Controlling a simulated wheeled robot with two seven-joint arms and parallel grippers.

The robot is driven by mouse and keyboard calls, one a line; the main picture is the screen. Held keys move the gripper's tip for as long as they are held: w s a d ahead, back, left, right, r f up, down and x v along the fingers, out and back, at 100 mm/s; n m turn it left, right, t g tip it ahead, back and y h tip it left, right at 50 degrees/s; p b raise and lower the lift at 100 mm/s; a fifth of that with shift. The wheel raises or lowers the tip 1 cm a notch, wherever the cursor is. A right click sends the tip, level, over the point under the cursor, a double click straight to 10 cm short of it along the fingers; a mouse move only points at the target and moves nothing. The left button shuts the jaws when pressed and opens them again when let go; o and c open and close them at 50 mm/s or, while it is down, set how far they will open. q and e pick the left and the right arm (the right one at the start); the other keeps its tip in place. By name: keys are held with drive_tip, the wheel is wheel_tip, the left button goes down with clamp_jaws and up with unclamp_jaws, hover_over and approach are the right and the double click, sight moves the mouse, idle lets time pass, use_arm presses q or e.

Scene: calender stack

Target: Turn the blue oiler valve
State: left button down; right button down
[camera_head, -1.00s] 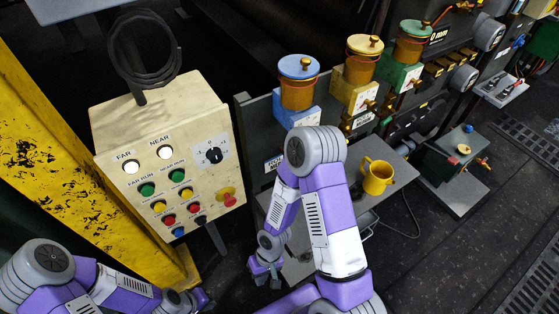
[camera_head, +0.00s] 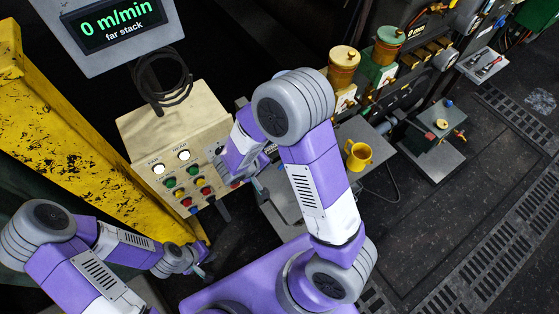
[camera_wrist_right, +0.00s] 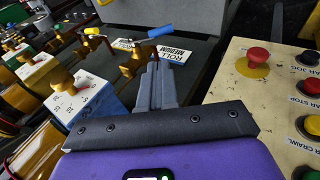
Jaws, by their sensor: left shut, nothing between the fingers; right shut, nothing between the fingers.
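The blue oiler is hidden behind my right arm in the head view. In the right wrist view its blue block (camera_wrist_right: 98,98) is at the left, with a brass valve (camera_wrist_right: 135,62) beside it. My right gripper (camera_wrist_right: 155,70) is shut and empty. Its fingertips appear just below the blue handle and near the brass valve; I cannot tell whether they touch. My left gripper (camera_head: 201,269) is shut and empty, low in the head view near the yellow frame.
The cream control box (camera_head: 140,125) with buttons stands close to my right forearm; its red mushroom button (camera_wrist_right: 259,57) shows in the wrist view. Yellow (camera_head: 343,70) and green (camera_head: 388,46) oilers stand further right. A yellow mug (camera_head: 357,155) sits on a grey shelf. Open floor lies right.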

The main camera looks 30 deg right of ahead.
sight(282, 164)
use_arm(q)
drive_tip(key=shift+r+p, duration=0.25)
drive_tip(key=shift+p, duration=0.05)
use_arm(e)
drive_tip(key=x, duration=1.3)
drive_tip(key=shift+s+f, duration=0.1)
drive_tip(key=shift+s, duration=0.05)
use_arm(q)
drive_tip(key=shift+f, duration=0.15)
use_arm(e)
drive_tip(key=shift+a, duration=0.1)
